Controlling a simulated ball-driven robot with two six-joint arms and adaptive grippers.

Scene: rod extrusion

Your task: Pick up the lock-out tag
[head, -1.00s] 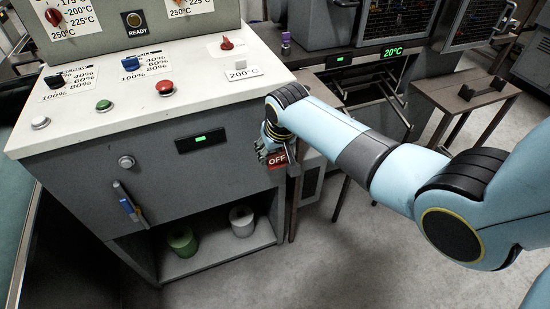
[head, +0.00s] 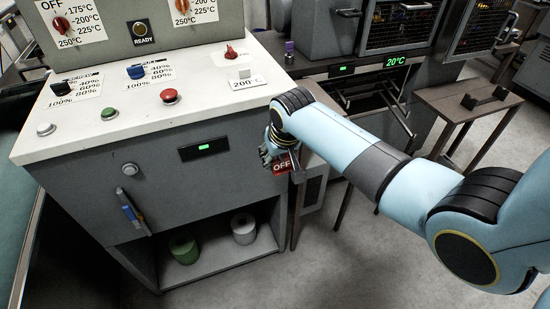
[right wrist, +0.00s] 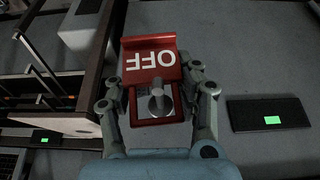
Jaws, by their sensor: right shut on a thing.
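The lock-out tag is a red plate with white "OFF" lettering. In the head view the lock-out tag (head: 281,168) shows at the right front corner of the grey control cabinet. My right gripper (head: 271,155) is shut on it. In the right wrist view the tag (right wrist: 149,60) sits between the two fingers of my right gripper (right wrist: 157,95), its lettering upside down. A round metal knob or peg (right wrist: 158,102) shows within the tag's lower framed part. I cannot tell whether the tag touches it. My left gripper is not in view.
The cabinet (head: 110,185) carries buttons and switches on its white top (head: 195,105), with two rolls on its low shelf, one green (head: 183,247). A blue-handled tool (head: 130,212) hangs on its front. A brown side table (head: 455,105) stands at the right. Grey floor is clear below.

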